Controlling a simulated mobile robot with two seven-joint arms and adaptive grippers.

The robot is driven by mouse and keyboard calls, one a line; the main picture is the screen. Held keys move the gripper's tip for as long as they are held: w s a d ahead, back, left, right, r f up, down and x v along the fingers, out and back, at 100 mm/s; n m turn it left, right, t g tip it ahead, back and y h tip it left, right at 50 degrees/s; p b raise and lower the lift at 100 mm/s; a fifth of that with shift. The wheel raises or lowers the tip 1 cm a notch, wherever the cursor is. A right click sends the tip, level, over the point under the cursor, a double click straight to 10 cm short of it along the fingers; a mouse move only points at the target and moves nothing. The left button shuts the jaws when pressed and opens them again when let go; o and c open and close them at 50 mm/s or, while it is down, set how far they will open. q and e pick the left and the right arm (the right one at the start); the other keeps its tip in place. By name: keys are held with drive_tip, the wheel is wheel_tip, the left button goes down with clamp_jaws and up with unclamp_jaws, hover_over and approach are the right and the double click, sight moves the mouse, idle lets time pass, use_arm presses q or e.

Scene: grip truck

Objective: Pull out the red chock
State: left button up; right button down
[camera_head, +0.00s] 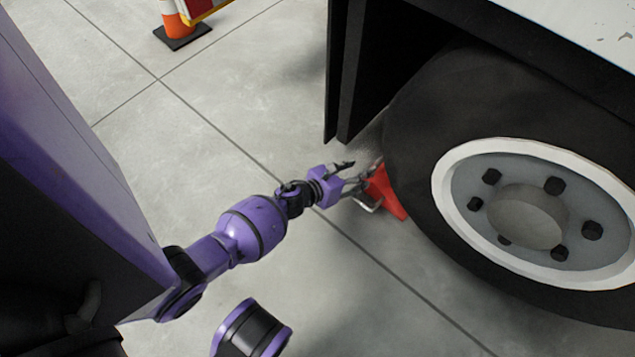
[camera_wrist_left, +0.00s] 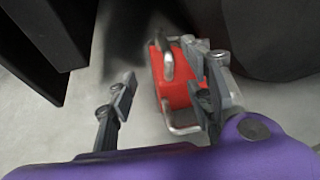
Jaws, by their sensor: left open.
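The red chock (camera_head: 388,194) sits on the floor against the left side of the large black truck tire (camera_head: 420,130). It has a metal handle (camera_head: 366,204) on its near side. My left gripper (camera_head: 362,176) is right at the chock, its fingers spread. In the left wrist view the red chock (camera_wrist_left: 177,75) shows between the open fingers and nearer the right finger, which overlaps part of it. The handle (camera_wrist_left: 183,124) there passes close to the right finger; I cannot tell whether they touch. The left finger (camera_wrist_left: 118,105) stands apart from the chock.
The truck's black mudguard panel (camera_head: 350,80) hangs just beyond the chock, and it also shows in the left wrist view (camera_wrist_left: 45,35). An orange cone (camera_head: 178,22) on a dark base stands at the upper left.

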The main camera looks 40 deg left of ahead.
use_arm(q)
drive_tip(key=b+x, duration=0.2)
drive_tip(key=x, duration=0.3)
drive_tip(key=shift+w+f, duration=0.15)
drive_tip(key=shift+w, duration=0.05)
drive_tip(key=shift+b+x, duration=0.6)
drive_tip(key=shift+x, duration=0.25)
use_arm(e)
drive_tip(key=shift+w+x, duration=0.25)
drive_tip(key=shift+x, duration=1)
drive_tip(key=shift+a+r, duration=0.1)
